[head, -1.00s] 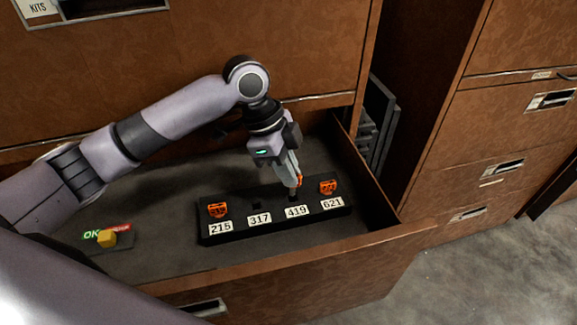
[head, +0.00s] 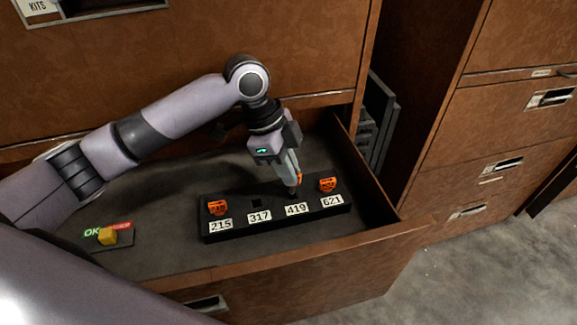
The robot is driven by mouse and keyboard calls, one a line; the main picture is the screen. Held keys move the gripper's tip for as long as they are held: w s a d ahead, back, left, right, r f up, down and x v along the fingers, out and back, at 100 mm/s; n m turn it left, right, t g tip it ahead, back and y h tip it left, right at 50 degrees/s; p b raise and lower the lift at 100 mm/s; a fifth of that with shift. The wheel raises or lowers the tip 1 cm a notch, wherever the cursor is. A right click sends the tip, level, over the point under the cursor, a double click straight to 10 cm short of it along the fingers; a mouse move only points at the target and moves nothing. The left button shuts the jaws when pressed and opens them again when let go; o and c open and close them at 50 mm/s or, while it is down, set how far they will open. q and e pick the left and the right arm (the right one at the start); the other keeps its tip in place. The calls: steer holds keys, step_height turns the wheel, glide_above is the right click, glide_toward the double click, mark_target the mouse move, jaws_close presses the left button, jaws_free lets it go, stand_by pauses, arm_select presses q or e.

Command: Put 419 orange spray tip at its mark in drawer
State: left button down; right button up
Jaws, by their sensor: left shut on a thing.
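My left gripper (head: 294,188) points down over the black rack in the open drawer, right at the slot behind the 419 label (head: 297,209). It is shut on the orange spray tip (head: 299,178), of which only a small orange part shows beside the fingers. The fingers hide the 419 slot, so I cannot tell how far the tip sits in it. The black rack (head: 276,226) lies along the drawer's front. My right gripper is not in view.
Orange tips stand at 215 (head: 217,207) and 621 (head: 327,185). The slot at 317 (head: 257,203) is empty. A small plate with a yellow block (head: 107,236) and an OK mark lies at left. The drawer's front wall (head: 300,255) is close to the rack.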

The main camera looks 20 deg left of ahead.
arm_select(q)
steer(key=shift+f, duration=0.8)
steer(key=shift+f+b, duration=0.45)
steer(key=shift+f, duration=0.8)
stand_by(0.5)
steer(key=c, duration=0.8)
jaws_free()
steer(key=shift+r, duration=0.15)
steer(key=p+v, duration=0.2)
steer(key=p, duration=0.1)
steer(key=shift+r, duration=0.25)
steer(key=shift+a+r, duration=0.1)
steer(key=shift+a, duration=0.05)
steer(key=v, duration=0.4)
